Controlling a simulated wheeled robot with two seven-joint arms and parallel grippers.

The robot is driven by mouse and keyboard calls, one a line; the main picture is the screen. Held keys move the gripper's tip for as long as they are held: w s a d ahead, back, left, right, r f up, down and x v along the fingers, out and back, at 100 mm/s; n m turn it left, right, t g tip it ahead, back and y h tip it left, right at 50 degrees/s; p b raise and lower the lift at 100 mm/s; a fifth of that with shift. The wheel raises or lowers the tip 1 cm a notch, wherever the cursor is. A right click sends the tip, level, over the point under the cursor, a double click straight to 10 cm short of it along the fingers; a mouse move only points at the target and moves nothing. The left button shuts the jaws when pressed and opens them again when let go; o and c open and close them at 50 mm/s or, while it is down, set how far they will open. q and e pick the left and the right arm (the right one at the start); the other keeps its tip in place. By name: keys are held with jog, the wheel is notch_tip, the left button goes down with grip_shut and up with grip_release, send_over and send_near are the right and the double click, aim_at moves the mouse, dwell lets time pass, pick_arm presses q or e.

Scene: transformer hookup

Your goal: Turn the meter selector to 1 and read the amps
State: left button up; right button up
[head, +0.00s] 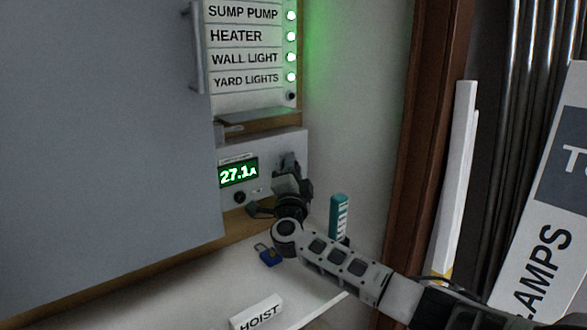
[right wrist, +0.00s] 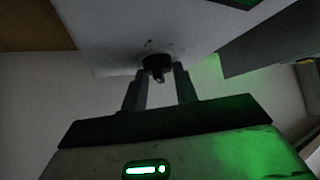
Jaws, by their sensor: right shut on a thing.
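The meter (head: 262,150) is a pale box on the wall under the label panel, and its green display (head: 238,173) reads 27.1 A. A small dark round part (head: 240,197) sits below the display. My right gripper (head: 285,168) is at the right part of the meter's face and covers what is behind it. In the right wrist view the black selector knob (right wrist: 157,65) sits between the fingertips, and the gripper is shut on it. The numbers around the knob cannot be read. My left gripper is out of view.
A label panel (head: 243,57) with several lit green lamps is above. A large grey door (head: 105,130) stands at left. A blue padlock (head: 270,258), a HOIST block (head: 256,313) and a teal item (head: 338,215) are on the white shelf below, close to my right arm.

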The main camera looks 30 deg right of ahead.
pick_arm(q)
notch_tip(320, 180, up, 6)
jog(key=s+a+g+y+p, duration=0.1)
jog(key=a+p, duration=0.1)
jog(key=p, duration=1.3)
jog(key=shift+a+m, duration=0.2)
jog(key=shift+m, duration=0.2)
pick_arm(e)
jog(key=shift+a+m+g+y, duration=0.1)
jog(key=shift+m+g+y, duration=0.5)
jog(key=shift+m+g, duration=0.8)
jog(key=shift+a+m+g+y, duration=0.1)
jog(key=shift+m+g+y, duration=0.7)
jog(key=shift+m, duration=0.9)
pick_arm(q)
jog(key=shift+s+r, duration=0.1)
pick_arm(e)
jog(key=o, duration=1)
jog(key=shift+d+r, duration=0.1)
jog(key=shift+c, duration=0.2)
